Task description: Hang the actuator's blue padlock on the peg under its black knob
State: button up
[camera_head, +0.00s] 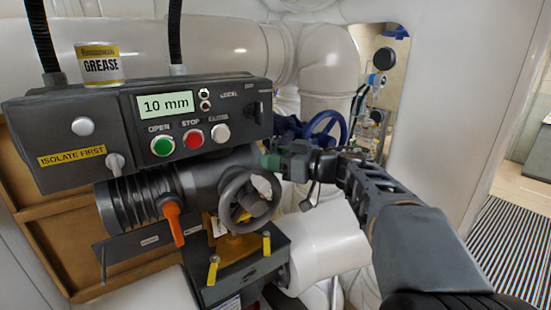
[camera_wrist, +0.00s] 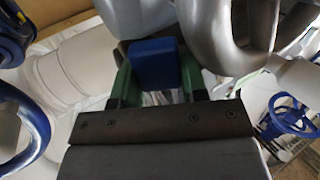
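The blue padlock (camera_wrist: 155,62) shows in the wrist view as a blue block between the green fingers of my gripper (camera_wrist: 155,82). The fingers lie close along both its sides; its shackle is hidden. In the head view my gripper (camera_head: 271,161) is at the right end of the actuator, just right of and above its grey handwheel (camera_head: 228,197), and I cannot make out the padlock there. The black knob (camera_head: 252,110) is on the right of the actuator's dark control box (camera_head: 110,105), up and left of my gripper. I cannot make out the peg under it.
The grey handwheel also looms close at the wrist view's upper right (camera_wrist: 262,55). Blue valve wheels (camera_head: 328,125) and white pipes (camera_head: 325,75) stand behind my gripper. An orange lever (camera_head: 173,222) hangs below the box. A grease can (camera_head: 100,65) stands on top of it.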

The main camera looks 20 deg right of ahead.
jog(key=o, duration=0.5)
jog(key=shift+w, duration=0.1)
jog(key=shift+o, duration=0.2)
jog(key=shift+f, duration=0.1)
jog(key=shift+d, duration=0.1)
